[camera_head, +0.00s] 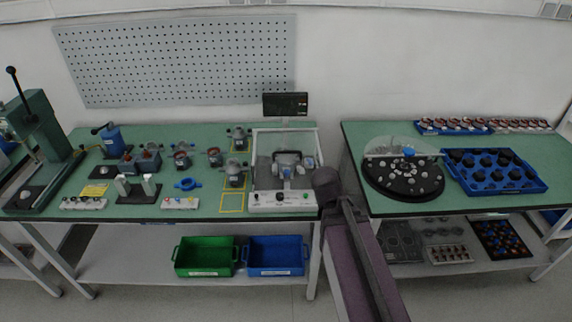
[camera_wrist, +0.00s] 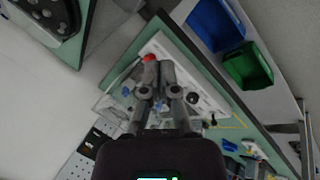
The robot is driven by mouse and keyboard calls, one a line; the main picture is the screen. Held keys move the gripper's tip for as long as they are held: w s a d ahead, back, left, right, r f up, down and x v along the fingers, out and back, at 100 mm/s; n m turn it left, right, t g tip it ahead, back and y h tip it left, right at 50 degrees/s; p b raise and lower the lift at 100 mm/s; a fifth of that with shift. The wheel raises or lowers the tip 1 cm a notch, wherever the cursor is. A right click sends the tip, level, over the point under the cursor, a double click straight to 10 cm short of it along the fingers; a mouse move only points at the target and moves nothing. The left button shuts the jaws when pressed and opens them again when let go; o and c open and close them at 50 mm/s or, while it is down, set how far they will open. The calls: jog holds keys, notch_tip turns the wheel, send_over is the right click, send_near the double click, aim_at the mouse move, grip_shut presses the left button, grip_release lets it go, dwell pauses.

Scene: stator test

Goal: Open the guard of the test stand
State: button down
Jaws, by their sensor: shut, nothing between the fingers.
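The test stand (camera_head: 265,200) is a white unit at the right end of the left green table, with buttons and a knob on its front panel. Its guard (camera_head: 253,158) shows as a pale frame with see-through sides around a grey and blue fixture (camera_head: 287,165). The head view does not show clearly how far the guard is open. My arm reaches up to the stand's right side, and my fingers cannot be made out there. In the wrist view my gripper (camera_wrist: 158,66) is shut and empty, over the stand (camera_wrist: 207,98), near a red knob (camera_wrist: 149,57). Contact with the guard cannot be told.
A monitor (camera_head: 285,104) stands behind the stand. Left of it, several motor parts and fixtures crowd the table. Right of my arm, a second table holds a dark round turntable (camera_head: 376,188) and a blue tray (camera_head: 541,184). Green (camera_head: 205,270) and blue (camera_head: 276,270) bins sit below.

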jog(key=w+a+n+t+h+b, duration=0.1)
jog(key=w+n+t+b, duration=0.2)
jog(key=w+n, duration=0.25)
jog(key=n+t+y+b, duration=0.3)
jog(key=n+t+b, duration=0.55)
jog(key=n, duration=1.35)
send_near(286, 161)
jog(key=r, duration=0.1)
jog(key=shift+s+d+r+t, duration=0.15)
jog(key=shift+s+t, duration=0.05)
jog(key=shift+t, duration=0.05)
jog(key=shift+w, duration=0.15)
jog(key=shift+w+d+f+b, duration=0.1)
jog(key=shift+w+f+b, duration=0.15)
jog(key=shift+w, duration=1.35)
jog(key=shift+w+d+f+b, duration=0.1)
jog(key=shift+w+f+b, duration=0.1)
jog(key=shift+w, duration=1.4)
jog(key=shift+w+d+f+b, duration=0.15)
jog(key=shift+w+f, duration=0.1)
jog(key=shift+w, duration=1.35)
jog(key=shift+a+r, duration=0.1)
jog(key=shift+a, duration=0.05)
jog(key=shift+r+p, duration=0.4)
jog(key=shift+p, duration=0.15)
